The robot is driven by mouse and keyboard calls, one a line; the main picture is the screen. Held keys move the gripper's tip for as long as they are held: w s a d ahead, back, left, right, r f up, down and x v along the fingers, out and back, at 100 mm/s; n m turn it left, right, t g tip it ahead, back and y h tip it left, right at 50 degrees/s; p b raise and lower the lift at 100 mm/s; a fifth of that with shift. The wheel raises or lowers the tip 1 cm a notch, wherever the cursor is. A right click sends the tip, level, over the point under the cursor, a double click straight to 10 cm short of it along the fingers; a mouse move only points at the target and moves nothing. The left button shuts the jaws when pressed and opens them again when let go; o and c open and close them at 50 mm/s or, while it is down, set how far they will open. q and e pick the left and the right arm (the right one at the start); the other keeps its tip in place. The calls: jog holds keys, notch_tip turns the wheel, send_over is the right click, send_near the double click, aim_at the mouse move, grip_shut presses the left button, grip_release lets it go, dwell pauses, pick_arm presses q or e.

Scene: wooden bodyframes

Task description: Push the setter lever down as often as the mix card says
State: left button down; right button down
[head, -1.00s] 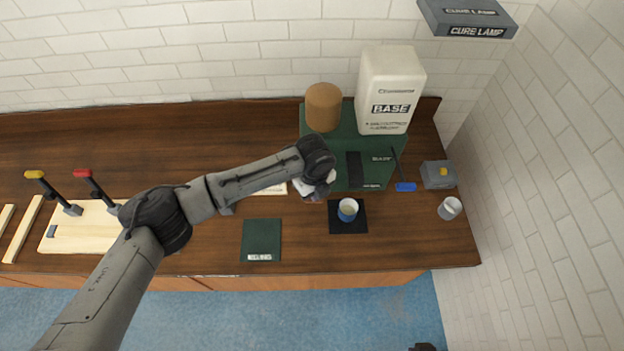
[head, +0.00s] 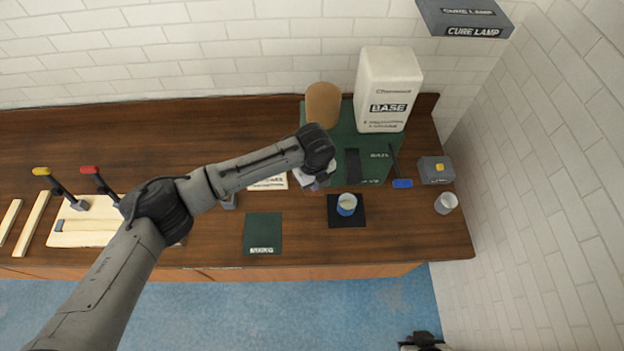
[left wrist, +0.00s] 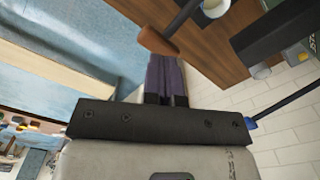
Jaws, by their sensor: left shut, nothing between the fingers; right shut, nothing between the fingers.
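The green dispenser (head: 375,158) carries a brown tank (head: 323,105) and a white BASE tank (head: 388,90). In the left wrist view a lever with an orange-brown handle (left wrist: 157,40), seemingly the setter lever, lies just beyond the fingertips of my left gripper (left wrist: 166,62). I cannot tell whether they touch. In the head view my left gripper (head: 318,182) is shut and empty in front of the dispenser, and my arm hides that lever. The mix card (head: 268,183) is partly covered by my arm; its text is unreadable. My right gripper (head: 424,342) is at the bottom edge, empty.
A cup (head: 346,205) stands on a black mat (head: 361,219) close to my left gripper. A blue-handled lever (head: 402,184), a grey box (head: 436,170) and a grey cup (head: 446,203) are to the right. A green mat (head: 262,232) lies in front.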

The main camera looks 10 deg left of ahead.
pick_arm(q)
jog(key=shift+r, duration=0.15)
dwell(0.3)
notch_tip(320, 180, up, 3)
jog(key=p, duration=0.2)
jog(key=shift+p, duration=0.4)
jog(key=shift+r+p, duration=0.55)
jog(key=shift+r, duration=0.35)
